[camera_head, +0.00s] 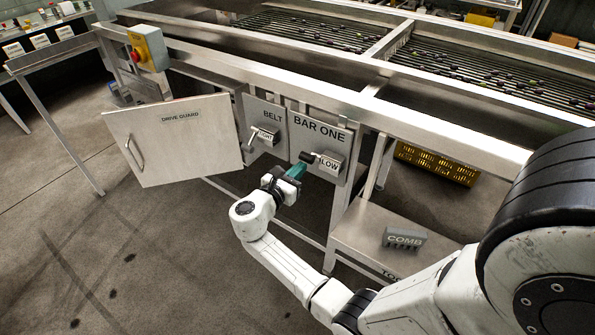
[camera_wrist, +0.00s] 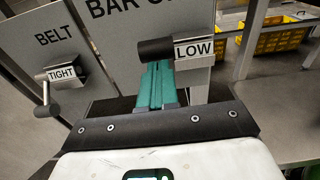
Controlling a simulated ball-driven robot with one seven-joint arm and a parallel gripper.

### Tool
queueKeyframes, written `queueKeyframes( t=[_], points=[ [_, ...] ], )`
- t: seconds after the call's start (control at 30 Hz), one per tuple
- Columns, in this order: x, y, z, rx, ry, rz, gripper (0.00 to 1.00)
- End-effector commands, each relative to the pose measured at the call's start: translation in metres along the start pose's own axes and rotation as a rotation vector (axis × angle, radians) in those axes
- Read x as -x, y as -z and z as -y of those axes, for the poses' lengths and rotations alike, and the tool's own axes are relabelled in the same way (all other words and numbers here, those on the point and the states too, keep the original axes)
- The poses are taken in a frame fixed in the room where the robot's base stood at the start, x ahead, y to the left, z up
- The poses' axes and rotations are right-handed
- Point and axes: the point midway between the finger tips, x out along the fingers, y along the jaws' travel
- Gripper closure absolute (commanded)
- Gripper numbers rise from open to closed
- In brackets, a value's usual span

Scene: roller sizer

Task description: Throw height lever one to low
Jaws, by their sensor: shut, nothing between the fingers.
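The height lever on the BAR ONE panel has a black knob (camera_head: 308,157) that points left from a grey block with a LOW label (camera_head: 329,165). The wrist view shows the knob (camera_wrist: 155,49) beside the LOW label (camera_wrist: 194,50). My gripper (camera_head: 296,171) has teal fingers, shut together and empty, just below the knob. In the wrist view my fingertips (camera_wrist: 156,66) end at the knob's underside; I cannot tell whether they touch it. The lever's shaft is mostly hidden.
The BELT lever with a TIGHT label (camera_head: 265,139) is just left. The open drive guard door (camera_head: 175,140) stands further left, under a red stop button (camera_head: 135,57). A COMB block (camera_head: 404,239) lies on a low shelf at right. A yellow crate (camera_head: 437,164) sits behind.

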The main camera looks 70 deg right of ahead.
Motion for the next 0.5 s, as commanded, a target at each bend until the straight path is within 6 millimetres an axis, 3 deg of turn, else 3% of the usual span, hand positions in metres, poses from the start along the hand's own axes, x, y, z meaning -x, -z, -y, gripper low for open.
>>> queueKeyframes(
  t=[0.27, 0.5],
  points=[
    [-0.006, -0.020, 0.000, 0.000, 0.000, -0.065, 1.00],
    [-0.011, -0.025, 0.000, -0.002, 0.002, -0.132, 1.00]
  ],
)
